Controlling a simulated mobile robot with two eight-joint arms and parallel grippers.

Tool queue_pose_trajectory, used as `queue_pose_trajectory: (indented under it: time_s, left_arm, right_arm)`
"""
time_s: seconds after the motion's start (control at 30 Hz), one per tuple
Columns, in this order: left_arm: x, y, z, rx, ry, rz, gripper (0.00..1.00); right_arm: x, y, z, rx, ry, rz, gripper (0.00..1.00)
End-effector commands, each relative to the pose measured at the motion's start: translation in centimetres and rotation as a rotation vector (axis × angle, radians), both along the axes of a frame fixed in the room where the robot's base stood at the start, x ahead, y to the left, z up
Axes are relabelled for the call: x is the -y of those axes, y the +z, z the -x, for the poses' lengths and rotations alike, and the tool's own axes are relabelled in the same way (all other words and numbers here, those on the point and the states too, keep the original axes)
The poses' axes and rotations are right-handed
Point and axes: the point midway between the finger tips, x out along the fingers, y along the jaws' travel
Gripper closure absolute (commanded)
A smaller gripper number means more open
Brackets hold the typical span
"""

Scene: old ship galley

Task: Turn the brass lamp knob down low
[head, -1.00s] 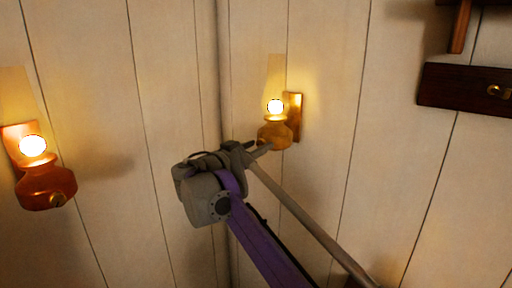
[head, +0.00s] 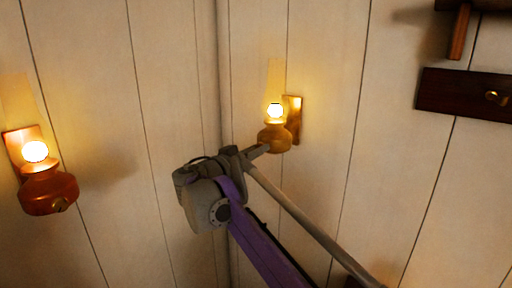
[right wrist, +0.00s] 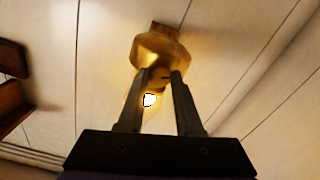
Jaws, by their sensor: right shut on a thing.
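The brass lamp (head: 275,137) hangs on the wall just right of the corner, its globe lit. It also shows in the right wrist view (right wrist: 160,48), with its bright flame below the bowl. My right gripper (head: 264,149) reaches the front of the lamp's bowl. My left gripper is not in view.
A second lit lamp, copper-red (head: 47,190), hangs on the left wall with its own small knob. A dark wooden shelf or drawer (head: 460,93) with a brass knob is at the upper right. The wall around the brass lamp is otherwise bare.

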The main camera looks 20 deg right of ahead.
Motion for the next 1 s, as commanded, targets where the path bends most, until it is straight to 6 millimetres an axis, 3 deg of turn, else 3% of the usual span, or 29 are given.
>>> queue_pose_trajectory:
  time_s: [0.4, 1.0]
  left_arm:
    - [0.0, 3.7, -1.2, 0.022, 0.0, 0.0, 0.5]
    - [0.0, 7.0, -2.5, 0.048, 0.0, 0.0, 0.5]
  right_arm:
    - [0.0, 0.3, 0.0, -0.328, -0.001, 0.19, 1.0]
    - [0.0, 0.2, 0.1, -0.819, -0.001, 0.48, 1.0]
